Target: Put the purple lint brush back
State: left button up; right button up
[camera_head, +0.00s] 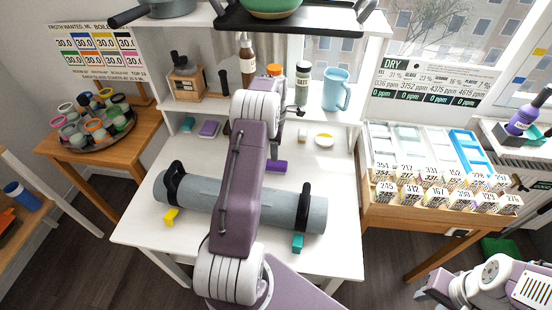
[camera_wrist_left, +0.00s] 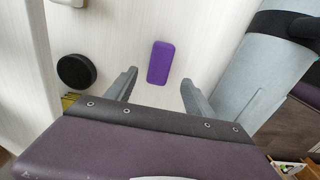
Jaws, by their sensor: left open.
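The purple lint brush, seen as a small purple block (camera_head: 277,166), lies on the white table, partly hidden by my left arm. In the left wrist view it shows as a rounded purple block (camera_wrist_left: 160,62), lying flat beyond the gap between my fingertips. My left gripper (camera_wrist_left: 160,90) is open and empty, and the block is apart from both fingers. In the head view my left arm reaches over the table and hides most of that gripper. Links of my right arm show at the lower right; its gripper cannot be made out.
A grey roll (camera_head: 205,196) with black straps lies across the table front. A yellow block (camera_head: 171,215) and a teal block (camera_head: 297,243) sit near it. A shelf behind holds bottles and a blue mug (camera_head: 337,89). A white dish (camera_head: 324,140) stands below the shelf.

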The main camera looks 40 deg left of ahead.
aim_at(306, 196)
pick_arm(q)
jog(key=s+d+r+m, duration=0.1)
jog(key=s+d+m, duration=0.3)
jog(key=d+m, duration=0.2)
jog(key=s+d+r+m, duration=0.2)
jog(key=s+d+m, duration=0.3)
jog(key=d, duration=0.3)
jog(key=s+d+r+m+t, duration=0.1)
jog(key=s+d+r+m, duration=0.1)
jog(key=s+d+m, duration=0.2)
jog(key=shift+s+d+r+m, duration=0.1)
jog(key=shift+s+d+m, duration=0.1)
jog(key=shift+d+m, duration=1.3)
jog(key=s+d+f+m, duration=0.1)
jog(key=s+d+m, duration=0.1)
jog(key=s+m, duration=0.3)
jog(key=shift+s+d+m, duration=0.2)
jog(key=shift+s+m, duration=0.1)
jog(key=shift+s, duration=0.65)
